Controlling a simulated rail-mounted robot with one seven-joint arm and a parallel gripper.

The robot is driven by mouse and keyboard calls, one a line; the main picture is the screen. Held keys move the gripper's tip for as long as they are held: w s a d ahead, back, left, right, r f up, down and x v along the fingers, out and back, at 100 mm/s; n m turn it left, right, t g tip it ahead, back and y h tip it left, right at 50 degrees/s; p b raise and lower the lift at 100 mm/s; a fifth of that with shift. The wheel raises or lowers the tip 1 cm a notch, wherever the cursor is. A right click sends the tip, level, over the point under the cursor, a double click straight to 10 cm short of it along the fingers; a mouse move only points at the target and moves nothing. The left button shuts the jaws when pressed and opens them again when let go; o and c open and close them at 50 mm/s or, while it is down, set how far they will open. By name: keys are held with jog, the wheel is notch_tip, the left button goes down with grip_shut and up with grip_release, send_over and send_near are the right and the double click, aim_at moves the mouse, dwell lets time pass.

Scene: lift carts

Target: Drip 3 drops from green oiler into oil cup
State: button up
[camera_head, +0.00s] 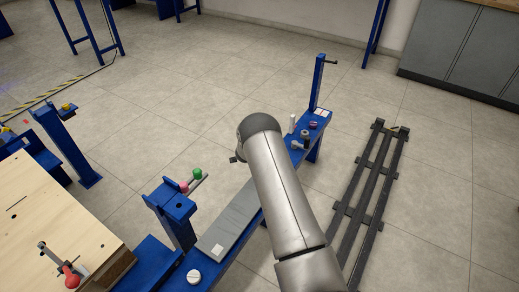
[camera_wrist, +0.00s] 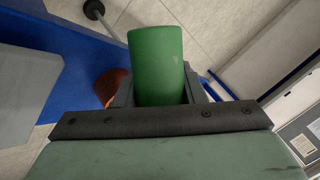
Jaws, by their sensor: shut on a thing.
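The green oiler (camera_wrist: 157,55) shows in the wrist view as a plain green cylinder. My gripper (camera_wrist: 158,96) is shut on it, with a dark finger on each side. Its far end and any spout cannot be made out. A rounded orange-brown thing (camera_wrist: 110,84) shows partly behind the left finger; I cannot tell whether it is the oil cup. In the head view my arm hides the gripper and the oiler. Several small fittings (camera_head: 304,138) stand at the far end of the blue bench, too small to tell an oil cup among them.
The blue bench (camera_head: 243,253) carries a grey plate (camera_head: 230,222). A blue post (camera_head: 318,82) rises at its far end. Left of the arm are levers with a green knob (camera_head: 196,173) and a pink knob (camera_head: 184,187). A dark slatted rack (camera_head: 366,188) lies on the floor at right.

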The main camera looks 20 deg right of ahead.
jog(key=shift+d, duration=0.1)
dwell(0.3)
jog(key=shift+r+p, duration=2.5)
jog(key=shift+r, duration=1)
